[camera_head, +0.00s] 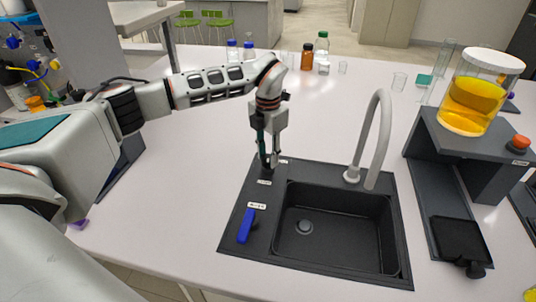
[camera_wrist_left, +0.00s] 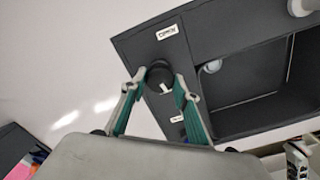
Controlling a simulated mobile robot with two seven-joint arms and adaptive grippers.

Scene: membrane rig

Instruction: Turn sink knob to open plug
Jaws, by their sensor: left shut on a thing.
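The black sink knob (camera_wrist_left: 160,76) is on the sink's dark rim, with a white mark on it and a white label beside it. My left gripper (camera_head: 267,161) points down at the rim's back left corner. In the left wrist view its two fingers (camera_wrist_left: 158,86) are shut on the knob, one on each side. In the head view the fingers mostly hide the knob. The black sink (camera_head: 340,278) has an empty basin with a round grey plug (camera_head: 305,227) at the drain.
A blue lever (camera_head: 246,225) stands on the rim's left side. A grey faucet (camera_head: 378,130) rises behind the basin. To the right is a dark stand (camera_head: 450,150) with a jar of yellow liquid (camera_head: 470,105). Bottles (camera_head: 307,56) stand at the back.

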